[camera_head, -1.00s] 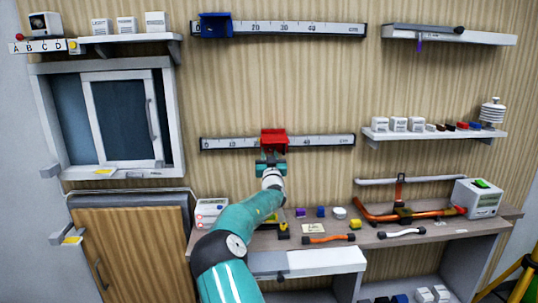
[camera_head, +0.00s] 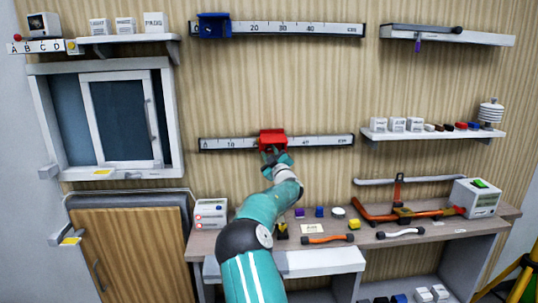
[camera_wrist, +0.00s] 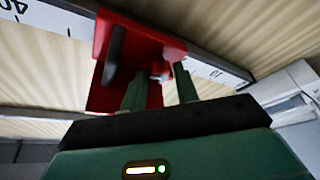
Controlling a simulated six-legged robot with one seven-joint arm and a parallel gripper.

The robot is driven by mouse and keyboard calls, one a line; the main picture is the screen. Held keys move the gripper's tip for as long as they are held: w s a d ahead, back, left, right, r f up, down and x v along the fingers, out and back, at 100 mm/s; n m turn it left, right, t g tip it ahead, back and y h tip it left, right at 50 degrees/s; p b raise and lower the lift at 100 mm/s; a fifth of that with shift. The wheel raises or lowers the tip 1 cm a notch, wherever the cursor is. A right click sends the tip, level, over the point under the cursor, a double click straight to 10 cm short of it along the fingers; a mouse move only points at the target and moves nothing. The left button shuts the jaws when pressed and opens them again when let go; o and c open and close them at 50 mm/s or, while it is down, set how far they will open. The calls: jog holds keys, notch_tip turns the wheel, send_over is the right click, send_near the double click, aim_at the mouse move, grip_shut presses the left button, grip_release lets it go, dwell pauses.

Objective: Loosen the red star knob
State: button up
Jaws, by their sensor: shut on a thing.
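A red slider block (camera_head: 271,139) sits on the lower ruler rail (camera_head: 229,144) on the wall. In the wrist view the red block (camera_wrist: 108,85) fills the upper middle, with a dark flat piece on its face. My gripper (camera_head: 274,157) is just below the block. In the wrist view the two green fingers of my gripper (camera_wrist: 159,80) reach up to the block's underside and are shut on a small knob (camera_wrist: 160,71). The knob is mostly hidden between the fingertips, so its star shape cannot be made out.
A blue slider (camera_head: 213,26) sits on the upper ruler rail (camera_head: 300,29). Below, a workbench (camera_head: 440,239) holds orange-handled tools, small blocks and a grey device (camera_head: 477,198). A shelf (camera_head: 435,134) is on the right and a sliding window (camera_head: 120,120) on the left.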

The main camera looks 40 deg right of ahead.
jog(key=n, duration=0.2)
jog(key=n+y, duration=0.1)
jog(key=n, duration=0.1)
jog(key=n+g+y, duration=0.1)
jog(key=n, duration=0.1)
jog(key=shift+s+d+r, duration=0.1)
jog(key=shift+r, duration=0.15)
jog(key=shift+y, duration=0.3)
jog(key=o, duration=1)
jog(key=shift+c, duration=0.2)
jog(key=shift+r, duration=0.1)
